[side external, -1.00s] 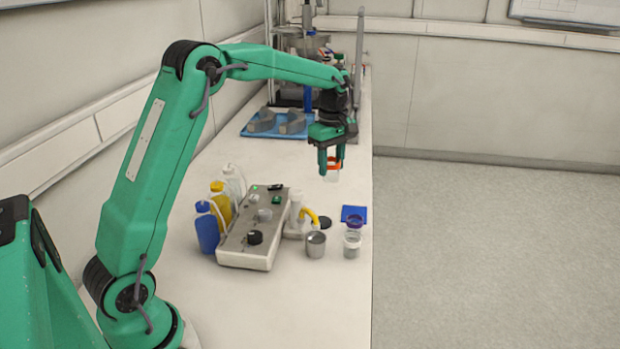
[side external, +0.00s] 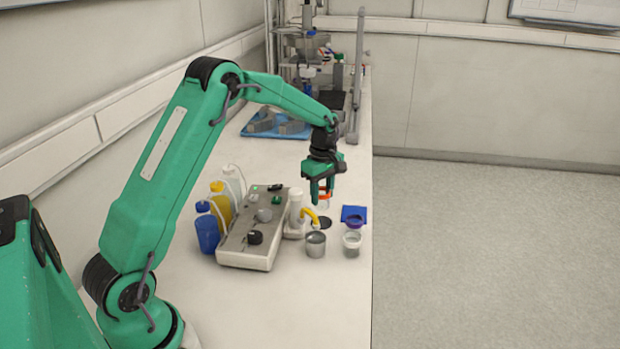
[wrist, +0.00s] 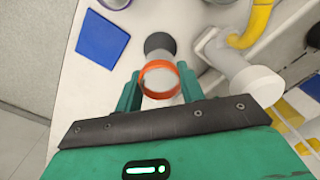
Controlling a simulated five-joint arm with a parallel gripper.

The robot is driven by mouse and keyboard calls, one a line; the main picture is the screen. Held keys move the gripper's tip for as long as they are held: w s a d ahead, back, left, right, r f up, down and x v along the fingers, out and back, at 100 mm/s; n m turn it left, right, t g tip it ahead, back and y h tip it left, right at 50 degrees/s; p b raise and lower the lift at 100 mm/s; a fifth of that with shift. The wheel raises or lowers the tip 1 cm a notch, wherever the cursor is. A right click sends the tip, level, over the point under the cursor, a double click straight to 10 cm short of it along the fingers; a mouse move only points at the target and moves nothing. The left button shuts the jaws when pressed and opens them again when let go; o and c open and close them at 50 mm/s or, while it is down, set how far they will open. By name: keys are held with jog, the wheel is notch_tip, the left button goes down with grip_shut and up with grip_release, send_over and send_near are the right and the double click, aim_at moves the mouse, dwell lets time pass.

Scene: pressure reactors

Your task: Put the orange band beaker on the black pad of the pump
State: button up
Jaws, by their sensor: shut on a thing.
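My gripper (side external: 322,190) is shut on the orange band beaker (side external: 325,196), a clear beaker with an orange ring at its rim. In the wrist view the orange band beaker (wrist: 159,79) sits between the two green fingers. The beaker is held above the bench. The round black pad of the pump (side external: 320,222) lies on the bench below and a little in front of the beaker in the side view. In the wrist view the black pad (wrist: 160,43) shows just beyond the beaker's rim, partly hidden by it.
Bottles (side external: 208,230) stand left of the pump. A blue tray (side external: 275,124) lies farther back.

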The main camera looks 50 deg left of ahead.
aim_at(321, 206)
jog(key=shift+f, duration=0.15)
jog(key=shift+f, duration=1.75)
jog(key=shift+f, duration=0.55)
dwell(0.7)
jog(key=o, duration=1.5)
jog(key=shift+s, duration=0.1)
jog(key=shift+r, duration=0.1)
jog(key=shift+r, duration=3.4)
jog(key=shift+r, duration=0.15)
